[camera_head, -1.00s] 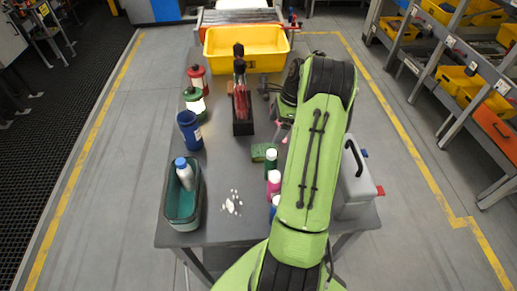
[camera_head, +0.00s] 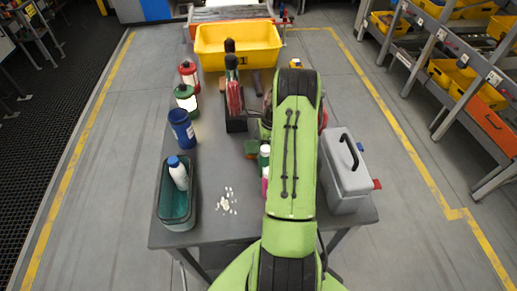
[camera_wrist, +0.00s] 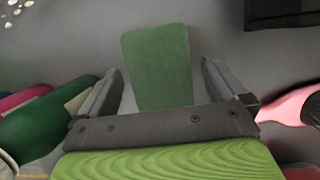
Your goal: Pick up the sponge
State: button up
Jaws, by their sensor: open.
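The green sponge (camera_wrist: 158,62) lies on the grey table. In the wrist view it is ahead of my gripper (camera_wrist: 160,85), and its near end reaches between the two open fingers. A clear gap shows between each finger and the sponge's sides. In the head view only a part of the sponge (camera_head: 251,149) shows, left of my green arm, which hides the rest. My gripper is mostly hidden by the arm in that view.
Bottles (camera_head: 264,157) stand close to the sponge, partly behind my arm. A black holder (camera_head: 236,124) stands just beyond it. A grey toolbox (camera_head: 345,180) is at right, a teal tub (camera_head: 178,208) at left, a yellow crate (camera_head: 238,45) at the back. White bits (camera_head: 227,203) lie on the table.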

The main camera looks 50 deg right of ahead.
jog(key=shift+f, duration=0.25)
jog(key=shift+c, duration=0.5)
jog(key=c, duration=1)
